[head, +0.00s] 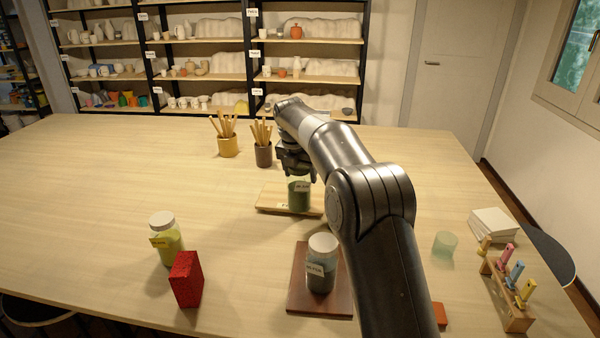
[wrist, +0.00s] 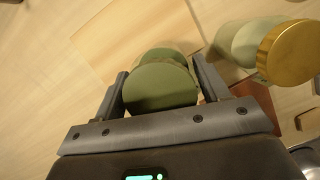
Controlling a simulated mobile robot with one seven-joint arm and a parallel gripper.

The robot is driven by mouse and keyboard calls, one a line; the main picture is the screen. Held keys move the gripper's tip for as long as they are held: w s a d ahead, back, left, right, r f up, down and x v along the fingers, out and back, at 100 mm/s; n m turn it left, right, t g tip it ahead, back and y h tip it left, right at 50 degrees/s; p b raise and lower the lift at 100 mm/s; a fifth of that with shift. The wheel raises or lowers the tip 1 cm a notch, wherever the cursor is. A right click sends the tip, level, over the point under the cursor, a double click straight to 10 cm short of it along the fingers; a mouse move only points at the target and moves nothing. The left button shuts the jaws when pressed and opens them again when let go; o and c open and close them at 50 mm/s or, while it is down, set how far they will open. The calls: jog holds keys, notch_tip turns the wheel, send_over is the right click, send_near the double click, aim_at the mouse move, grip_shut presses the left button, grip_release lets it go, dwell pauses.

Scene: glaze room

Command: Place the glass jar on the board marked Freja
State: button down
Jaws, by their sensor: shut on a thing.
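My gripper (head: 297,172) is shut on a glass jar (head: 299,196) with dark green contents and a pale label. The wrist view shows the green jar (wrist: 160,86) between both fingers. The jar is upright at the light wooden board (head: 270,198); I cannot tell whether its base touches the wood. Small lettering on this board's front edge is partly hidden and too small to read surely. A second labelled jar (head: 321,268) stands on a dark brown board (head: 334,306). A third jar (head: 165,240), with yellow-green contents, stands at the left.
A red block (head: 186,279) stands near the third jar. Two pots of wooden tools (head: 228,147) (head: 263,155) stand behind the light board. A pale green cup (head: 445,243), a rack of coloured tools (head: 507,297) and a white stack (head: 493,225) are at the right. The table's left side is clear.

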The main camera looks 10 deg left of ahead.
jog(key=shift+c, duration=1.1)
grip_release()
jog(key=shift+f, duration=0.15)
